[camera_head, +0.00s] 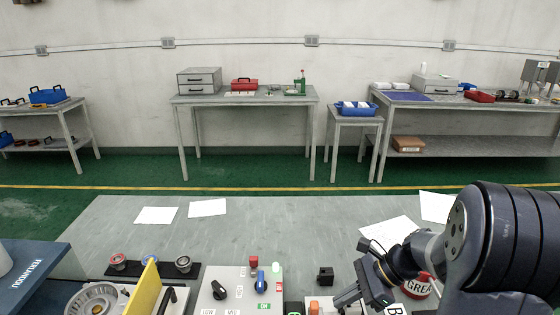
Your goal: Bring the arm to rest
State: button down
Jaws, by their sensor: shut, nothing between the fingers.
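My arm (480,245) comes in from the right side of the head camera view, dark blue-grey, bent over the near grey bench. My gripper (350,302) is at the low end of the arm, pointing down and left near the bottom edge of the picture. It is shut and holds nothing. Its fingertips are close to the bottom of the frame and partly hard to make out. A red and white container marked "GREA" (420,286) stands just right of the gripper, partly hidden by the arm.
A grey control box (235,290) with knobs, a yellow plate (143,290) and a round metal housing (95,300) stand left of the gripper. A small black block (325,275) lies close by. White papers (157,215) lie on the bench (280,220), whose middle is clear.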

jog(key=shift+d+f+b, duration=0.35)
jog(key=shift+f+b, duration=0.45)
jog(key=v, duration=0.6)
jog(key=shift+r+p, duration=0.35)
jog(key=shift+r, duration=0.05)
